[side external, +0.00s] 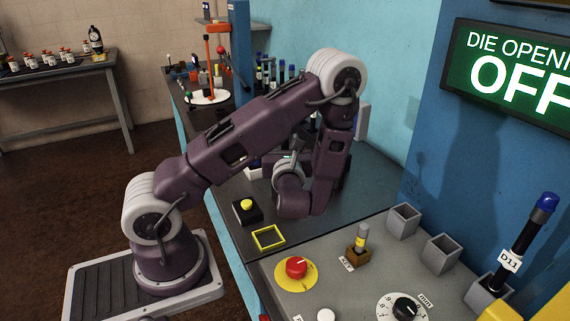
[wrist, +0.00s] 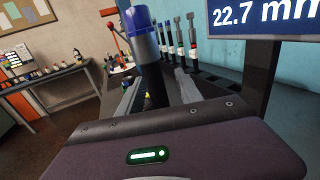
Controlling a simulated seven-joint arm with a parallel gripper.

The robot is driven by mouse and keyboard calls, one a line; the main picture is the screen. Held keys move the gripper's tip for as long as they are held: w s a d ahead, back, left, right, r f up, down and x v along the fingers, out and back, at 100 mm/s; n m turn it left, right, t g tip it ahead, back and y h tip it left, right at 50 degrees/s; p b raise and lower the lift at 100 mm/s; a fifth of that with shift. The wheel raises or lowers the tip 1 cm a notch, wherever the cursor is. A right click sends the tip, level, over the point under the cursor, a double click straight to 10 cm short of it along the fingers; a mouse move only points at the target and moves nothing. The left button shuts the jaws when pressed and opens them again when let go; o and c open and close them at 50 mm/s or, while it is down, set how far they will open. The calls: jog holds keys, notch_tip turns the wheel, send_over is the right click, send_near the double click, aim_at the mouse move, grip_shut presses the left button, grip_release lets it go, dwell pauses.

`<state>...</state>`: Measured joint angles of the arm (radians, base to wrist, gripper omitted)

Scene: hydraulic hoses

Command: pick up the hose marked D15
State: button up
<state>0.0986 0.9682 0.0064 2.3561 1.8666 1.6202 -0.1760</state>
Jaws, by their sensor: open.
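No label reading D15 is legible in either view. In the wrist view a dark hose with a blue cap (wrist: 150,62) stands close in front of my gripper (wrist: 159,80), between its two fingers. The fingers are apart, and I cannot tell whether either touches the hose. No marking on this hose can be read. In the side view the row of blue-capped hoses (side external: 270,72) is partly hidden by my arm, and my gripper's fingers are mostly hidden too.
A hose marked D11 (side external: 517,247) stands in a grey square holder at the right. Two empty grey holders (side external: 404,220) are beside it. A panel with a red knob (side external: 296,267) lies in front. A yellow button box (side external: 247,208) and yellow square outline (side external: 268,238) are on the bench.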

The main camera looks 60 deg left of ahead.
grip_shut()
dwell(1.4)
